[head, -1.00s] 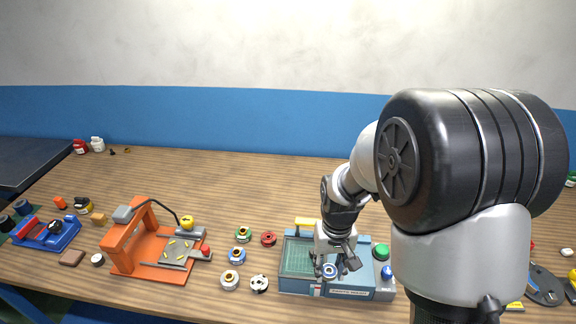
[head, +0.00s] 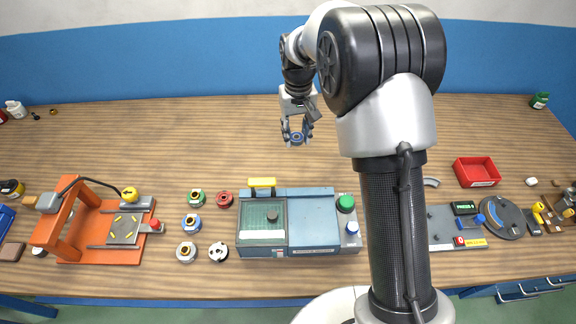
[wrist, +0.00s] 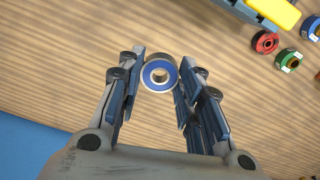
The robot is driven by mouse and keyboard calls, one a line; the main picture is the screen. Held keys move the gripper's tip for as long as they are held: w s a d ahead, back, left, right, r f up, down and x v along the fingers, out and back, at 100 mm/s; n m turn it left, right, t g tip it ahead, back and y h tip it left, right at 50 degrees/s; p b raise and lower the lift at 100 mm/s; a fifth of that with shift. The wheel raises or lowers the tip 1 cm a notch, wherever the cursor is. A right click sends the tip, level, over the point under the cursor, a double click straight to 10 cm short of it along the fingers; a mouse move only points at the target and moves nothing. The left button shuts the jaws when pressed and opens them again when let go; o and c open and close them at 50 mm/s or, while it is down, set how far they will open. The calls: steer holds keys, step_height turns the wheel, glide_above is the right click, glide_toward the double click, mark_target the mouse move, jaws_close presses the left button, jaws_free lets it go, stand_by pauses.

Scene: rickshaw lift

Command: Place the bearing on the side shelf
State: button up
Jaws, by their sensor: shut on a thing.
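The bearing is a ring with a blue face, a metal rim and a dark centre hole. My gripper (head: 297,136) is shut on the bearing (head: 297,139) and holds it above the bare back part of the table in the head view. In the wrist view the bearing (wrist: 159,74) sits between the fingertips of my gripper (wrist: 158,80), its blue face toward the camera. I cannot make out a side shelf in these frames.
The wooden table (head: 230,130) is clear below the gripper. A blue-grey machine (head: 312,222) with a green lidded bay stands in front, with several small spools (head: 195,197) beside it. An orange press (head: 70,225) stands left, a red bin (head: 477,172) right.

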mark_target(295, 177)
step_height(295, 177, down, 18)
steer(key=b, duration=0.4)
steer(key=shift+s, duration=0.1)
steer(key=shift+f, duration=0.1)
steer(key=o, duration=1.2)
steer(key=shift+c, duration=0.2)
